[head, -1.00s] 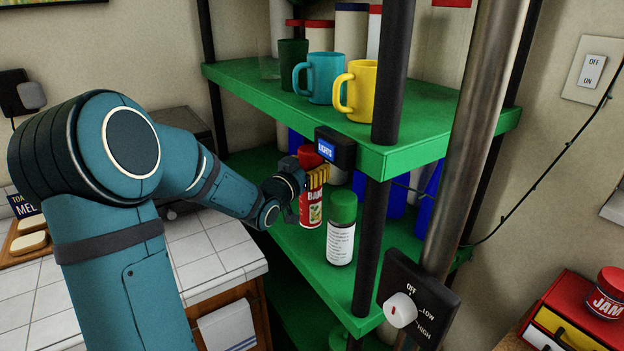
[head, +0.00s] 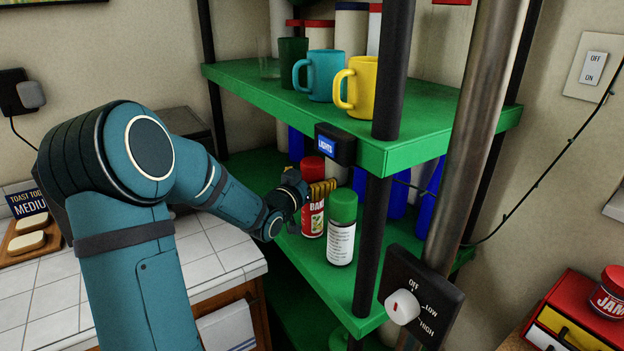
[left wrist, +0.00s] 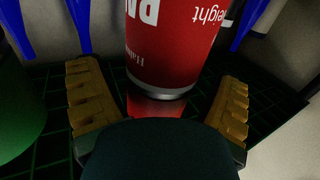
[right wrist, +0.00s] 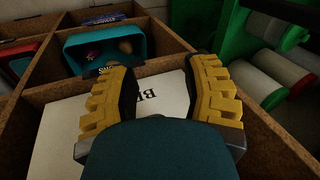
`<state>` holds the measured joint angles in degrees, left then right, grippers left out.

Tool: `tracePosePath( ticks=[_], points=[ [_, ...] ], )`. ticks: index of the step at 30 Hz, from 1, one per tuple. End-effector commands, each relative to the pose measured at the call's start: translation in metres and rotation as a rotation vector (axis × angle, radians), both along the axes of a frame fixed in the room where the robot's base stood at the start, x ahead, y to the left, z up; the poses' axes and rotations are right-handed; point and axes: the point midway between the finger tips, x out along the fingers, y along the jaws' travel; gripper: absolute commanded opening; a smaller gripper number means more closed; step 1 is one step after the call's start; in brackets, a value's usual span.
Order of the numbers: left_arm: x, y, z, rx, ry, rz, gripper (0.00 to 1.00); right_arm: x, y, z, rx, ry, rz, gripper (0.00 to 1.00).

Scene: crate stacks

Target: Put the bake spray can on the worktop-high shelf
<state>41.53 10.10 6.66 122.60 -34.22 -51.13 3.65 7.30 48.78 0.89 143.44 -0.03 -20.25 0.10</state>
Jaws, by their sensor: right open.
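The bake spray can (head: 312,217), red with a red cap, is upright at the worktop-high green shelf (head: 318,267). Its base appears to meet the shelf, with a red reflection below it in the left wrist view (left wrist: 165,50). My left gripper (head: 320,190) is around the can in the head view. In the left wrist view the left gripper (left wrist: 160,85) is open, its yellow fingers apart on either side with gaps to the can. My right gripper (right wrist: 160,85) is open and empty above a wooden compartment drawer; it is out of the head view.
The upper shelf (head: 260,85) with mugs and the black post (head: 371,245) are near my left gripper. The drawer (right wrist: 60,85) holds a white box (right wrist: 60,135) and a teal container (right wrist: 95,52).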

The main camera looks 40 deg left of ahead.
Motion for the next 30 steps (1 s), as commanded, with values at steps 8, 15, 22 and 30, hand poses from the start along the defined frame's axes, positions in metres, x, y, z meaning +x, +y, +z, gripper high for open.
tracePosePath(
  ticks=[8,15,22,30],
  points=[
    [0.000,0.000,0.002,0.000,0.000,0.000,0.91,0.000,0.000,0.003,0.000,0.000,0.000,0.47],
    [-0.029,-0.005,0.004,0.001,0.001,0.001,0.91,-0.001,0.000,0.006,0.000,0.003,0.001,0.47],
    [-0.078,-0.012,0.004,0.001,0.001,0.002,0.91,-0.001,0.000,0.007,0.001,0.004,0.000,0.47],
    [-0.113,-0.018,0.003,0.000,0.001,0.001,0.91,-0.002,0.000,0.009,0.001,0.004,0.000,0.47]
  ],
)
